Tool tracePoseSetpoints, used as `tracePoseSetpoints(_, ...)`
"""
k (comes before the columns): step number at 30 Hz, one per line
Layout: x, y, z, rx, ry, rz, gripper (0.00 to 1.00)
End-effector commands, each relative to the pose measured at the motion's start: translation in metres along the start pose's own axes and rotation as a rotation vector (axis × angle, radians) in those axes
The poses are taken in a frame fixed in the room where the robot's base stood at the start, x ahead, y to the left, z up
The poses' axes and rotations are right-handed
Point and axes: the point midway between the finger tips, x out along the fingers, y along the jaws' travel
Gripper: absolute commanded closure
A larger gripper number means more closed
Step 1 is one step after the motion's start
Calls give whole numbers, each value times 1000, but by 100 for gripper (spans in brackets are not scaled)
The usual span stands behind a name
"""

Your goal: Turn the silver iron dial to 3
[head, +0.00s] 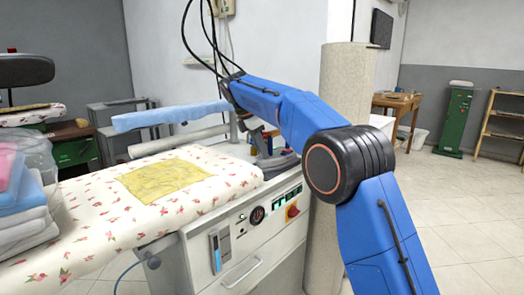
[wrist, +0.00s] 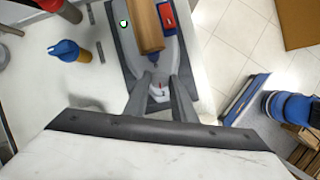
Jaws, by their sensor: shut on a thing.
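The silver iron (wrist: 170,55) with a brown wooden handle (wrist: 145,25) stands on a dark grey pad in the wrist view. Its pale grey dial (wrist: 158,90), with small red marks, sits at the iron's near end. My gripper (wrist: 159,82) has one finger on each side of the dial and is shut on it. The dial's numbers are too small to read, so I cannot tell its setting. In the head view my blue arm reaches over the right end of the ironing table, and the iron is mostly hidden there.
The padded ironing table (head: 95,215) bears a yellow cloth (head: 165,180). Folded laundry (head: 20,215) is at left. A blue-and-yellow bottle (wrist: 68,52) and a red box (wrist: 167,17) lie near the iron. A beige column (head: 345,90) stands behind my arm. Tiled floor is open at right.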

Motion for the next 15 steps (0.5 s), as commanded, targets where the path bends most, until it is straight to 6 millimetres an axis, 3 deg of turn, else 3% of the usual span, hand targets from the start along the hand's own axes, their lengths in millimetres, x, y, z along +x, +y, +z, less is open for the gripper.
tracePoseSetpoints(15, 0, 5, 0, 328, -16, -133, 99)
